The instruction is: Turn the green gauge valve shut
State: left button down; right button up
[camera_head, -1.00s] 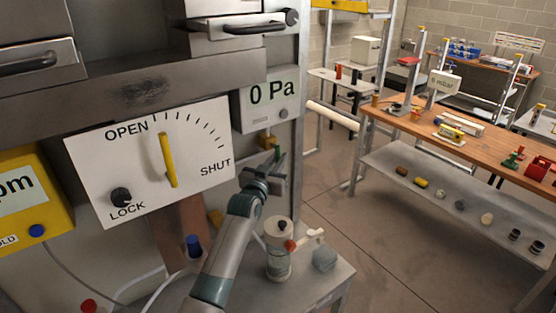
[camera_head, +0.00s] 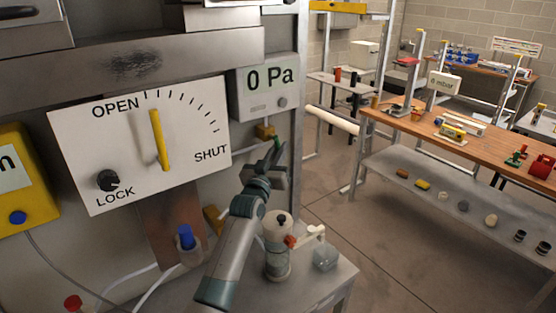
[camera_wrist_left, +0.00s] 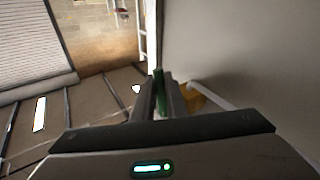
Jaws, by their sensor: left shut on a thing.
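The green gauge valve handle (camera_head: 278,143) shows at the tip of my left gripper, below the grey "0 Pa" gauge (camera_head: 264,88) and beside its yellow fitting (camera_head: 265,131). My left gripper (camera_head: 275,156) is shut on the green handle. In the left wrist view, the green handle (camera_wrist_left: 158,80) stands between the two fingers (camera_wrist_left: 158,98), which hide its lower part. A yellow part (camera_wrist_left: 190,95) lies just right of the fingers. I cannot tell the valve's exact angle. My right gripper is in neither view.
A white OPEN/SHUT dial panel (camera_head: 190,165) with a yellow lever (camera_head: 160,140) is left of the gripper. Open floor (camera_head: 335,225) lies right.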

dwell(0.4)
pick_arm(q)
jog(key=c, duration=1.8)
grip_release()
jog(key=shift+o, duration=0.2)
jog(key=b+v, duration=0.5)
jog(key=v, duration=1.2)
jog(key=shift+s+b, duration=0.25)
jog(key=shift+b, duration=0.05)
jog(key=shift+f, duration=0.15)
